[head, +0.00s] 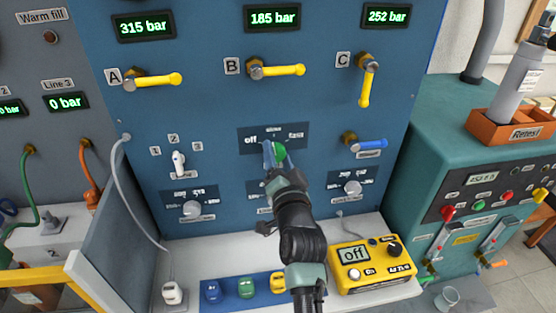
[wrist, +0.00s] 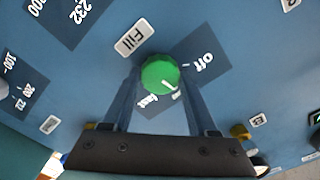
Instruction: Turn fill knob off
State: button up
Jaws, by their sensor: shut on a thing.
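The green fill knob (head: 280,151) sits on a dark label plate (head: 254,138) in the middle of the blue panel. In the wrist view the knob (wrist: 160,74) shows between my two fingers, below the "Fill" label (wrist: 134,37). Its white pointer line faces the lower right, between the "off" word (wrist: 203,62) and the "fast" word (wrist: 148,101); it is not on "off". My gripper (head: 273,158) is shut on the knob, one finger on each side. The wrist and arm hide the panel below it.
Yellow-handled valves A (head: 155,80), B (head: 280,70) and C (head: 366,84) are above. A blue-handled valve (head: 368,144) is to the right of the knob.

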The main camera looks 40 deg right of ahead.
jog(key=n+b, duration=0.3)
jog(key=n, duration=0.1)
jog(key=shift+f+n, duration=0.15)
jog(key=shift+n, duration=0.15)
jog(key=shift+w+a+n+b, duration=0.1)
jog(key=shift+n+b, duration=1.2)
jog(key=shift+n, duration=1.3)
jog(key=o, duration=1.4)
jog(key=b+v, duration=0.1)
jog(key=v, duration=1.2)
